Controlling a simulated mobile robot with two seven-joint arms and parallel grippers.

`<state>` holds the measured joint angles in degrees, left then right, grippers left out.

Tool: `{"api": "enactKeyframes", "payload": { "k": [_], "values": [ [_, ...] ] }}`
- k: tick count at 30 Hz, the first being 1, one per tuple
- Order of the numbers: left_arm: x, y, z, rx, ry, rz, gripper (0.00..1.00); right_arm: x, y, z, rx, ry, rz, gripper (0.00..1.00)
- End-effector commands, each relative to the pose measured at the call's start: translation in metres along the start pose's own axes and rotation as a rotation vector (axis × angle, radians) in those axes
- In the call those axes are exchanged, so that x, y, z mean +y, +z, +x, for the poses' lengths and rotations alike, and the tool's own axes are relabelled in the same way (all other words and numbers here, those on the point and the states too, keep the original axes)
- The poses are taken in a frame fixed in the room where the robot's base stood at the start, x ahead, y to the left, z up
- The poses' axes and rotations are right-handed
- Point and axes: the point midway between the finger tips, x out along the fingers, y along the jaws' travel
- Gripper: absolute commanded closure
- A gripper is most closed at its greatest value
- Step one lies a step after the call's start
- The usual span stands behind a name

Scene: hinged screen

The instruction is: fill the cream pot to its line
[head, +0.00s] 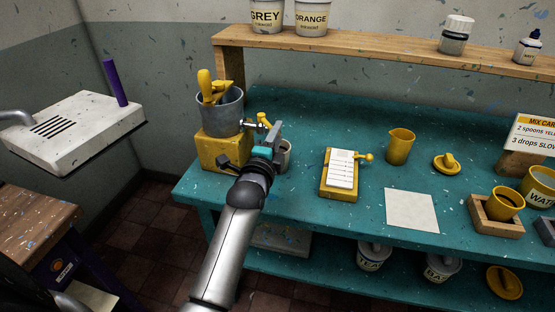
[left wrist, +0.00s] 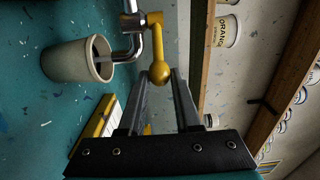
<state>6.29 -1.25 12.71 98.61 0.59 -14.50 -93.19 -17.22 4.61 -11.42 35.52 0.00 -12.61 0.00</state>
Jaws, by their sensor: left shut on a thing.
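The cream pot (head: 285,154) stands upright at the left end of the teal bench, partly hidden by my left gripper. It shows larger in the left wrist view (left wrist: 70,62), with the metal tap spout (left wrist: 130,38) at its mouth. I cannot make out its line, its liquid level or any flow. The tap's yellow lever (left wrist: 155,38) ends in a round knob. My left gripper (head: 268,140) is shut on the lever, with the knob between its fingertips in the left wrist view (left wrist: 161,78). My right gripper is not in view.
A grey bucket (head: 220,113) with yellow tools stands on a yellow block (head: 222,150) left of the tap. A yellow-framed pad (head: 341,174), yellow jug (head: 399,146) and white sheet (head: 411,209) lie to the right. A wooden shelf (head: 380,47) runs behind. The middle back of the bench is clear.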

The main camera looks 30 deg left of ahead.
Motion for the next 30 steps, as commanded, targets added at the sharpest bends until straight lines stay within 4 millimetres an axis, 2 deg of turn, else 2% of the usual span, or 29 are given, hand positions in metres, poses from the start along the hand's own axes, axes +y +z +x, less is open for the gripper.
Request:
{"api": "enactKeyframes", "payload": {
  "k": [12,30],
  "values": [
    [-0.0013,-0.0077,0.0053,0.005,-0.002,-0.002,1.00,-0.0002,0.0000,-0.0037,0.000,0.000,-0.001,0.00],
    [-0.0008,-0.0066,0.0049,0.004,-0.002,-0.002,1.00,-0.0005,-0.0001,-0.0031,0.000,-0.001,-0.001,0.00]
  ]
}}
